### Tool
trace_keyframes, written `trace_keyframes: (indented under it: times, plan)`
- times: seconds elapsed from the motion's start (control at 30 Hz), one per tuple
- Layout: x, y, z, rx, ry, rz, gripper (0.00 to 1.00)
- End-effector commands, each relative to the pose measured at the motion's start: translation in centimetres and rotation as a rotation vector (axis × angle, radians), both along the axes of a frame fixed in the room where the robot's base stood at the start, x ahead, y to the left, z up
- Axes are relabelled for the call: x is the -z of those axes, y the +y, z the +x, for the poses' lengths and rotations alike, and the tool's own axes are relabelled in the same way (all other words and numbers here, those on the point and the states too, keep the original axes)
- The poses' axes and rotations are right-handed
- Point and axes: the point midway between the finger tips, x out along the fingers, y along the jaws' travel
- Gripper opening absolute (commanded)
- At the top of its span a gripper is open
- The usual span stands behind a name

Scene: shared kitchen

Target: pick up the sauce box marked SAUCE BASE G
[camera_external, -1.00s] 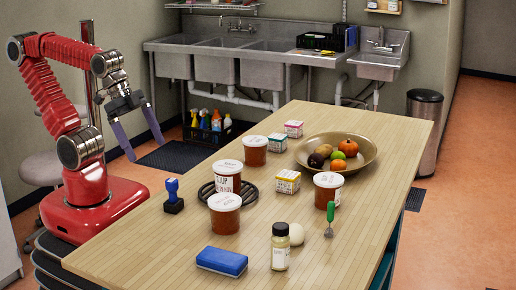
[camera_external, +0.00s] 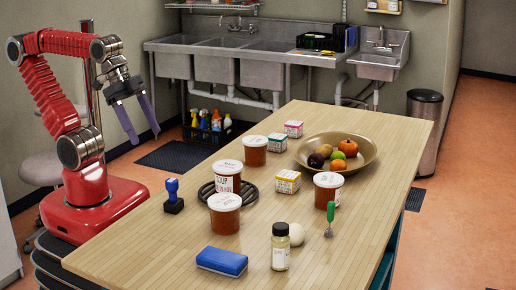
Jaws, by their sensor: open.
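Three small white boxes with coloured markings stand on the wooden table: a pink one (camera_external: 293,129) at the back, a green one (camera_external: 277,143) just in front of it, and a yellow one (camera_external: 288,182) nearer the middle. Their lettering is too small to read, so I cannot tell which is marked SAUCE BASE G. My gripper (camera_external: 146,137) is open and empty. It hangs with its purple fingers pointing down, left of the table and well apart from all the boxes.
Several lidded tubs (camera_external: 225,213) stand among the boxes, one beside a dark coiled ring (camera_external: 208,192). A fruit bowl (camera_external: 370,155) is right of the boxes. A blue-handled stamp (camera_external: 173,197), sponge (camera_external: 221,261), bottle (camera_external: 280,247) and green-handled tool (camera_external: 330,218) are nearer. The table's right front is clear.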

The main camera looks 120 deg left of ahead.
Motion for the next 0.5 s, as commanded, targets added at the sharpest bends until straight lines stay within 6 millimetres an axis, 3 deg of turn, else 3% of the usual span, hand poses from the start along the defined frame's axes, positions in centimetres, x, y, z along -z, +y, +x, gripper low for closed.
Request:
trace_keyframes:
  times: [0.03, 0.5]
  plan:
    - [-1.1, 0.0, 0.1, 0.000, -0.003, 0.000, 0.68]
    - [-0.7, 2.5, 3.6, -0.387, 0.088, -0.282, 0.68]
